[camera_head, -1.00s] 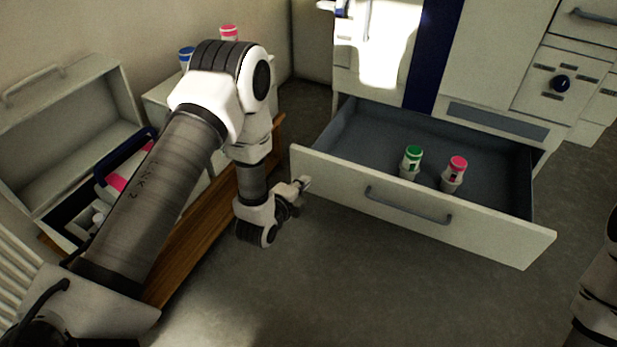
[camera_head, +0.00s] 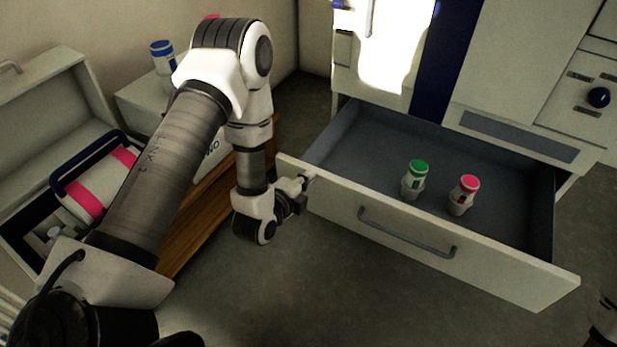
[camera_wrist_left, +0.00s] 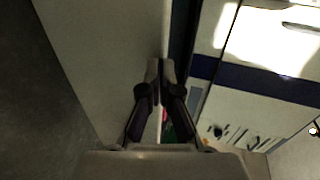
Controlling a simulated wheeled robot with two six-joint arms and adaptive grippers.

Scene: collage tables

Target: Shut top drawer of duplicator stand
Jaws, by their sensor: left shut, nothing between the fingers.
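The open drawer of the white and blue stand (camera_head: 440,55) is pulled well out. Its white front panel (camera_head: 400,232) has a grey bar handle (camera_head: 405,238). A bottle with a green cap (camera_head: 414,180) and one with a pink cap (camera_head: 463,195) stand inside it. My left gripper (camera_head: 304,181) is shut and empty at the left end of the front panel. In the left wrist view its closed fingertips (camera_wrist_left: 160,70) overlap the panel's edge (camera_wrist_left: 166,30); I cannot tell whether they touch.
At the left, an open box (camera_head: 60,110) has a pink-banded item (camera_head: 95,185) in it. A blue-capped bottle (camera_head: 162,58) stands on a white box behind my left arm. The floor (camera_head: 330,290) before the drawer is clear.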

